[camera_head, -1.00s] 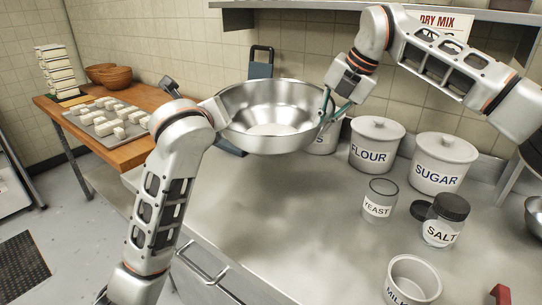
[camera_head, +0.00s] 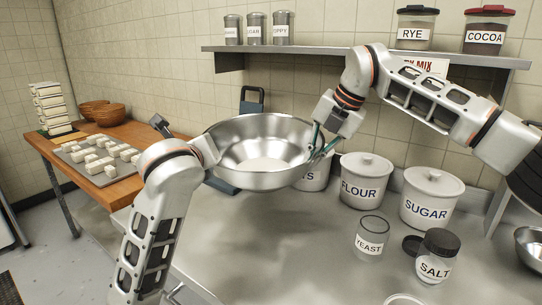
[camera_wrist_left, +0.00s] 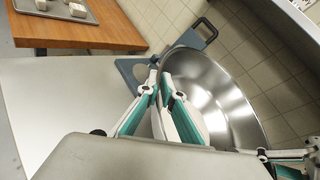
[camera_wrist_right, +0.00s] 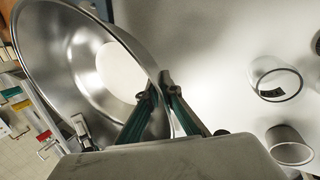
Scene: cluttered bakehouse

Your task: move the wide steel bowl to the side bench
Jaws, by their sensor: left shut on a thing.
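The wide steel bowl (camera_head: 262,181) is upright, raised above the steel counter between my two grippers. A pale round patch shows at its bottom. My left gripper (camera_head: 210,148) is shut on its left rim; its fingers (camera_wrist_left: 160,88) straddle the rim in the left wrist view. My right gripper (camera_head: 320,143) is at the opposite rim, and in the right wrist view its fingers (camera_wrist_right: 164,88) close around the rim (camera_wrist_right: 146,62). The side bench, a wooden-topped table (camera_head: 142,130), stands at the left, apart from the bowl.
The bench carries a tray (camera_head: 72,148) of pale blocks, brown bowls (camera_head: 108,117) and stacked boxes (camera_head: 50,105). Flour (camera_head: 365,180) and sugar (camera_head: 428,205) canisters, a yeast jar (camera_head: 371,238) and a salt jar (camera_head: 436,262) stand right.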

